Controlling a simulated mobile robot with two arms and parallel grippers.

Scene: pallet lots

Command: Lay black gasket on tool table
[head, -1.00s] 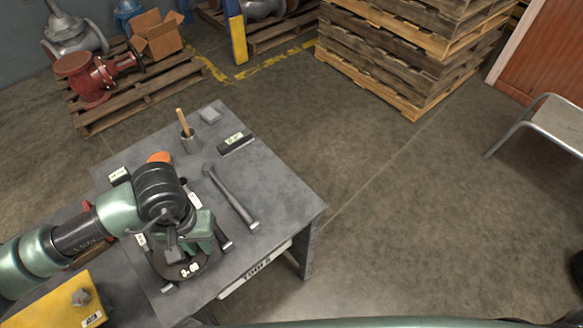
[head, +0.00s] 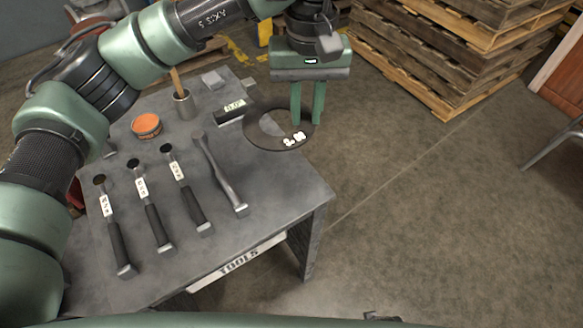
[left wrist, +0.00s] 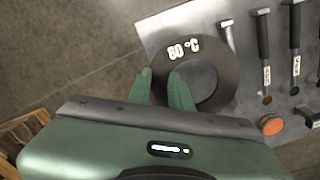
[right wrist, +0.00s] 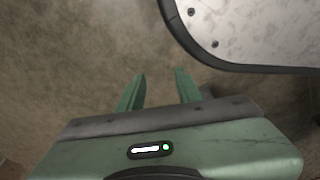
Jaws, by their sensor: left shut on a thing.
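The black gasket (head: 262,139) is a flat dark ring with white marks, at the right far edge of the tool table (head: 281,190). My left gripper (head: 308,120) is shut on the ring's right side, and part of the ring reaches past the table edge. In the left wrist view the gasket (left wrist: 226,70) shows "80 °C" and sits at the fingertips of the left gripper (left wrist: 169,75). I cannot tell whether the ring touches the tabletop. In the right wrist view my right gripper (right wrist: 160,78) has its fingers apart, with nothing between them, above the floor.
Several tools with dark handles, one a hammer (head: 189,187), lie on the table's near left. Pallets (head: 430,60) are stacked behind.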

